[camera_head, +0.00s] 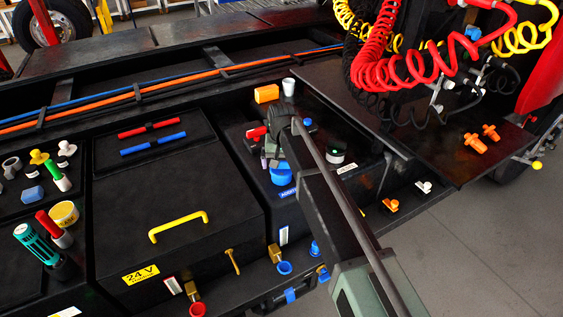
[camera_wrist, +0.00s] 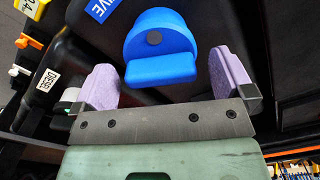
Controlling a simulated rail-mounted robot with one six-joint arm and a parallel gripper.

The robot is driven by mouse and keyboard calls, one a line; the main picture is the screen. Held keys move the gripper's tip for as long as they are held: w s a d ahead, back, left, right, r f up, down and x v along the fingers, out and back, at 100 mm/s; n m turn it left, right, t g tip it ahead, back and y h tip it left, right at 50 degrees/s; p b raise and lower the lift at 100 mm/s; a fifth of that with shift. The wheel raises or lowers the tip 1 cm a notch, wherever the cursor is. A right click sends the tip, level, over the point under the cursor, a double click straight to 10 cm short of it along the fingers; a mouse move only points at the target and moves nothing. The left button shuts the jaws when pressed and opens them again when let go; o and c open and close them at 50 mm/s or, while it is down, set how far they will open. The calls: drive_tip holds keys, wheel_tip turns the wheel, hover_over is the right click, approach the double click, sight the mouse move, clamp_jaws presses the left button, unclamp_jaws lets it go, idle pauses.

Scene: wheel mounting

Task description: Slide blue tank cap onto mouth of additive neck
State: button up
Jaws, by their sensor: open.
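The blue tank cap (camera_head: 281,174) is beside the blue ADDITIVE label (camera_head: 288,192) on the black tank. In the wrist view the cap (camera_wrist: 160,45) is a round blue disc with a flat grip tab and a dark centre. My gripper (camera_head: 272,157) is right above it in the head view. In the wrist view my gripper (camera_wrist: 163,62) is open, with a purple pad on either side of the cap and visible gaps to both. The neck is hidden under the cap and gripper, so I cannot tell how the cap sits on it.
A green-and-white cap (camera_head: 335,156) stands near the DIESEL label (camera_head: 345,168) at the right. An orange block (camera_head: 266,93) and a white cup (camera_head: 288,87) stand behind my gripper. A black box with a yellow handle (camera_head: 179,226) is at the left. Coiled hoses (camera_head: 420,70) hang at the upper right.

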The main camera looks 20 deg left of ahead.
wheel_tip(320, 180, up, 11)
drive_tip(key=p, duration=1)
drive_tip(key=shift+f, duration=0.15)
drive_tip(key=s+d+f+m+b, duration=0.1)
drive_tip(key=s+d+f+b, duration=0.2)
drive_tip(key=d, duration=1)
drive_tip(key=s+d+f+m+b, duration=0.1)
drive_tip(key=s+d+f+b, duration=0.2)
drive_tip(key=s+d, duration=0.6)
drive_tip(key=s+d+f+m+b, duration=0.1)
drive_tip(key=s+d, duration=0.6)
drive_tip(key=d, duration=1.1)
wheel_tip(320, 180, down, 2)
drive_tip(key=shift+f+m+b, duration=0.15)
drive_tip(key=shift+m+b, duration=0.15)
drive_tip(key=shift+b, duration=0.6)
